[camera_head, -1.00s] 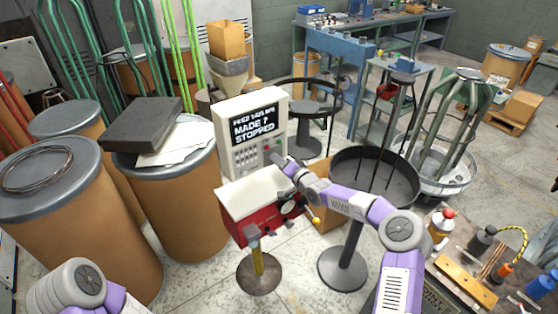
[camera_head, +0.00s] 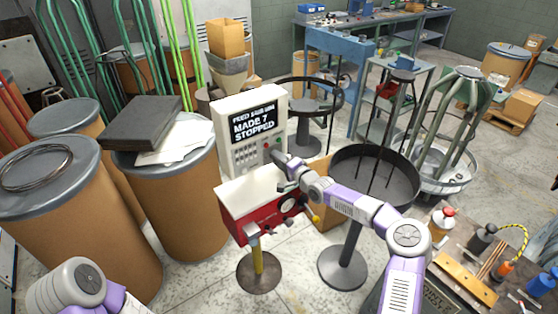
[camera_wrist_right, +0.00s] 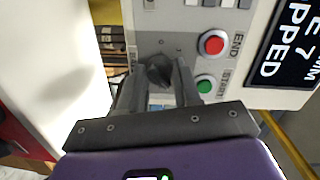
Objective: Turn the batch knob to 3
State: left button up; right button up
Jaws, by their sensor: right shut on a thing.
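The spring coiler's control box (camera_head: 253,135) is a cream panel with a dark screen (camera_head: 254,124) that reads "MADE 7" and "STOPPED". In the right wrist view, the dark batch knob (camera_wrist_right: 159,70) sits on the grey panel beside a red END button (camera_wrist_right: 212,43) and a green START button (camera_wrist_right: 205,84). My right gripper (camera_wrist_right: 160,82) is shut on the knob, with one finger on each side. In the head view this gripper (camera_head: 277,155) is at the panel's lower right and covers the knob. The knob's setting marks are too hidden to read. My left gripper is out of view.
The red and cream machine body (camera_head: 262,205) stands below the panel. A round black tray (camera_head: 385,165) on a stand is to its right. Brown drums (camera_head: 178,205) stand close on the left. A cluttered bench (camera_head: 465,250) is at the lower right.

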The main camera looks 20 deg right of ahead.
jog(key=shift+f, duration=0.1)
jog(key=o, duration=1.1)
jog(key=shift+c, duration=0.2)
jog(key=shift+s, duration=0.1)
jog(key=v, duration=0.7)
jog(key=shift+s, duration=0.2)
